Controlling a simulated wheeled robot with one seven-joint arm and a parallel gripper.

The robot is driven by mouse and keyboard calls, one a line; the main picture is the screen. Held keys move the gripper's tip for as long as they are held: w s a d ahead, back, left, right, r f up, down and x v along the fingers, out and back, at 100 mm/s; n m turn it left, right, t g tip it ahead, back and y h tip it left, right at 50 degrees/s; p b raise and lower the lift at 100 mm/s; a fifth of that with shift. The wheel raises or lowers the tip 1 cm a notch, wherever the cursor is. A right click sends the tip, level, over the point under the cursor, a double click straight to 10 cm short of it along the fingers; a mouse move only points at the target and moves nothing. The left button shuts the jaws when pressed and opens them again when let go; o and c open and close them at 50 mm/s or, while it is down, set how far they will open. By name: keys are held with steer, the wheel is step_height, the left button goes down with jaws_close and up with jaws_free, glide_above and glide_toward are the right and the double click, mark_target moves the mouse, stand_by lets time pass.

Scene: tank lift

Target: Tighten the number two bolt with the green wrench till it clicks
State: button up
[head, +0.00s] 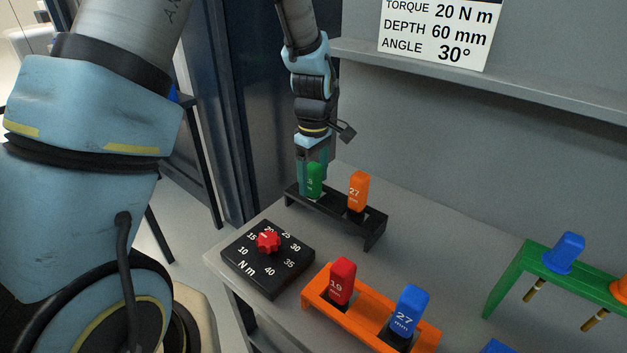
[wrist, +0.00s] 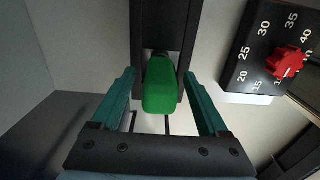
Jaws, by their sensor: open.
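The green wrench (head: 314,180) stands upright in a black rack (head: 350,219) on the grey bench, with only its green handle showing. In the wrist view the green handle (wrist: 160,86) lies between the two teal fingers of my gripper (wrist: 162,92), with a gap on each side. The number two bolt cannot be made out in these views.
An orange-handled tool (head: 358,191) stands beside the green one. A black torque dial (head: 267,258) with a red knob sits in front. An orange rack (head: 372,322) holds red and blue tools. A green rack (head: 510,277) is at right. A sign (head: 440,32) reads 20 N m, 60 mm, 30°.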

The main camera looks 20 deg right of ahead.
jaws_close()
stand_by(0.7)
